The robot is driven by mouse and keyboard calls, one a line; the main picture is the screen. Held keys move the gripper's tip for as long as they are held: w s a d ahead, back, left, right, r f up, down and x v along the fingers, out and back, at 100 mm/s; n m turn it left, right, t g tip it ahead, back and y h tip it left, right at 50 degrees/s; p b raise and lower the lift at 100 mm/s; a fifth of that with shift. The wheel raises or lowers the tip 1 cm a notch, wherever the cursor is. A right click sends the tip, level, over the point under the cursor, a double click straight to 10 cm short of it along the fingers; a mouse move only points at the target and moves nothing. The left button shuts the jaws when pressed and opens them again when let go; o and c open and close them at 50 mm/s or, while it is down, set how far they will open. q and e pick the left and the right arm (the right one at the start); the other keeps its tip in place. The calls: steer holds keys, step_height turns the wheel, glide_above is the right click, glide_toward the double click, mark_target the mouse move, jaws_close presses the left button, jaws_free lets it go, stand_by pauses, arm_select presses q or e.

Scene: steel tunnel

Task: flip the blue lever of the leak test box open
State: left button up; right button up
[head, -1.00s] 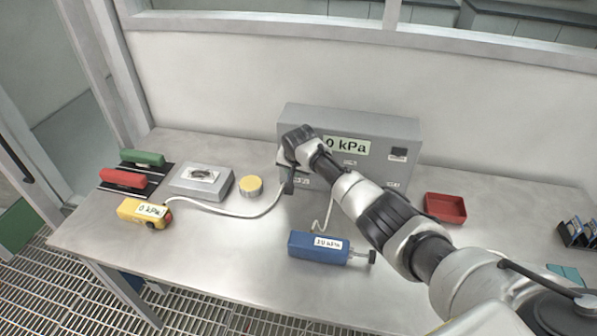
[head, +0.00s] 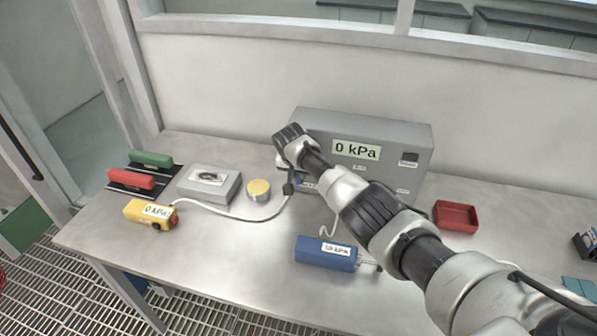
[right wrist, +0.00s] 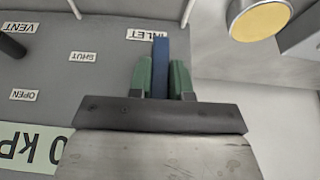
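The leak test box (head: 415,135) is a grey box at the back of the bench, with "0 kPa" on its front. My right gripper (head: 300,177) is at the left part of the box's front; my wrist hides much of it in the head view. In the right wrist view the blue lever (right wrist: 160,66) stands between the green fingertips of my right gripper (right wrist: 160,80), with no clear gap on either side. The INLET label (right wrist: 147,34) is beside the lever; the SHUT label (right wrist: 83,57) and OPEN label (right wrist: 24,95) are further left. My left gripper is not in view.
A blue pump-like block (head: 325,253) lies in front of the box. A red tray (head: 456,216) is to the right. A yellow device (head: 150,213), a grey case (head: 208,186) and a round yellow-topped tin (head: 258,190) are left. A pale hose (head: 235,214) crosses the bench.

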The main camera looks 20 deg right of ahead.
steer(key=o, duration=0.4)
steer(key=shift+f, duration=0.1)
steer(key=shift+o, duration=0.2)
steer(key=v, duration=1)
steer(key=shift+s+a+r, duration=0.15)
steer(key=shift+r, duration=0.2)
